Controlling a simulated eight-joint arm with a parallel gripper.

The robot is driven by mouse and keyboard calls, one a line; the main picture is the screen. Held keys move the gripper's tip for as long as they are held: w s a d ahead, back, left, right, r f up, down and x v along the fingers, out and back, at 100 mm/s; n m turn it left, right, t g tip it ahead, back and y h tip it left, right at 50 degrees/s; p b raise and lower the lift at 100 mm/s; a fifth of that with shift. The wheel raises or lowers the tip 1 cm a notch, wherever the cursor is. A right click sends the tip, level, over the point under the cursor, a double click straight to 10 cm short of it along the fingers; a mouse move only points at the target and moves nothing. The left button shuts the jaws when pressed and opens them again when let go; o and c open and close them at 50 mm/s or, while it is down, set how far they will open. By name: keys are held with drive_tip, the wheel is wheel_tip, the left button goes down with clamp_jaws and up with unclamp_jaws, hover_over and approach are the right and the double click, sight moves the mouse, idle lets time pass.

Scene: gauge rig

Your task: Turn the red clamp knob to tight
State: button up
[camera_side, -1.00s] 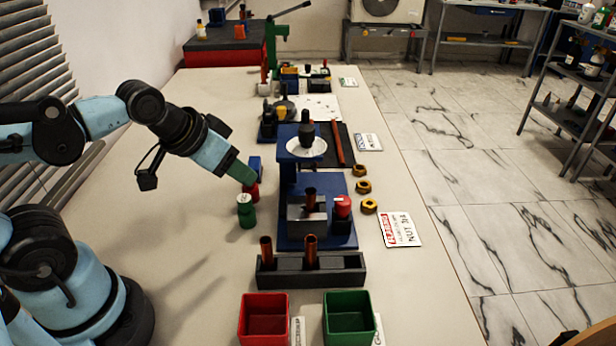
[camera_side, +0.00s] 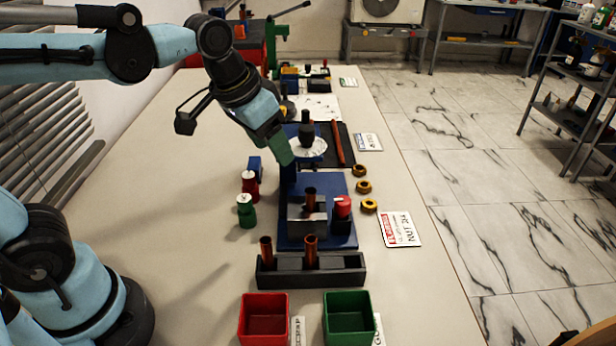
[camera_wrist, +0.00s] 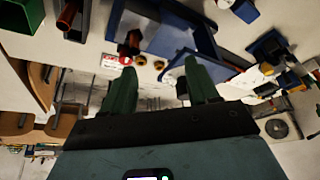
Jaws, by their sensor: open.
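The red clamp knob (camera_side: 343,206) sits on a dark mount at the right front of the blue gauge rig (camera_side: 324,235), beside a grey block (camera_side: 306,222) that holds a copper-coloured tube (camera_side: 310,198). My gripper (camera_side: 287,160) is above the table beside the rig's dial column, behind and left of the knob and apart from it. In the wrist view my gripper (camera_wrist: 160,75) shows two green fingers spread with nothing between them. The red knob (camera_wrist: 132,42) shows small beyond the left finger. Its turn position cannot be told.
The rig's white dial (camera_side: 308,149) stands close right of my gripper. Brass nuts (camera_side: 363,187) lie right. A dark tube rack (camera_side: 340,270) and red (camera_side: 263,320) and green (camera_side: 349,318) bins stand in front.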

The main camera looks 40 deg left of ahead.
drive_tip(key=w+d+r+m+g, duration=0.1)
drive_tip(key=w+d+g, duration=0.1)
drive_tip(key=w+d, duration=0.25)
drive_tip(key=m+g, duration=0.1)
drive_tip(key=g, duration=0.2)
approach(344, 200)
drive_tip(key=shift+y, duration=0.3)
drive_tip(key=f, duration=0.9)
drive_tip(key=shift+s+d+f, duration=0.2)
drive_tip(key=shift+c, duration=0.2)
drive_tip(key=c, duration=1)
